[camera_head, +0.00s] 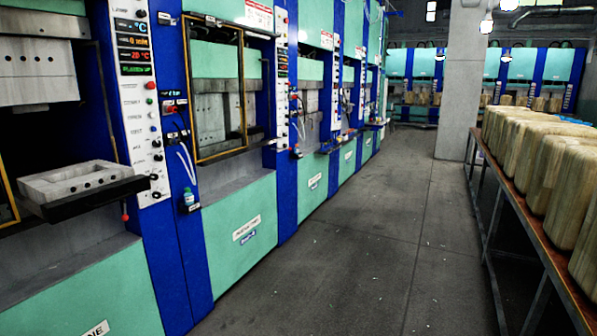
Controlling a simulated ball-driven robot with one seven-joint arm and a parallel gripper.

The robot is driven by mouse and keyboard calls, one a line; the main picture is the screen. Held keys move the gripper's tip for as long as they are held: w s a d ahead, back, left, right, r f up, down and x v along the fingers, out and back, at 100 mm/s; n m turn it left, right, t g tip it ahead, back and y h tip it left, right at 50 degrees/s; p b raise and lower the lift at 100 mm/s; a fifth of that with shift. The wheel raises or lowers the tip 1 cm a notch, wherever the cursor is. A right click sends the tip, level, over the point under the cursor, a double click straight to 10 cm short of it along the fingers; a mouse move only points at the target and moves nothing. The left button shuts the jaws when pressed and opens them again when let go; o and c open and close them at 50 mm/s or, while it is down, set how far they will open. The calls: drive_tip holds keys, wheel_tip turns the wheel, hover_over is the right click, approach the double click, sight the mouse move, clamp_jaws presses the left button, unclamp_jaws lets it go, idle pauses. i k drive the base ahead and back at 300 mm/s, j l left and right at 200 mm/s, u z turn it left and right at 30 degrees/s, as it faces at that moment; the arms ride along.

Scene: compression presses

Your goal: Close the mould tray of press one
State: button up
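The nearest press, at the left edge, is green with blue columns; the label (96,329) low on it is cut off, with only its last letters, like "NE", showing. Its dark mould tray (98,200) sticks out from the press front toward the aisle. A grey mould block (60,187) with a rectangular hollow lies on it. The press opening behind and above the tray is dark, with a grey upper block (38,70) over it. My gripper is not in view.
More presses (240,215) line the left side, with a yellow-framed guard (215,90) on the second. A control panel (140,100) stands right of the tray. A rack (540,240) bearing several tan bales runs along the right. The grey aisle floor between is clear; a pillar (460,80) stands further back.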

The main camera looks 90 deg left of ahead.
sight(56, 196)
drive_tip(key=u, duration=3.3)
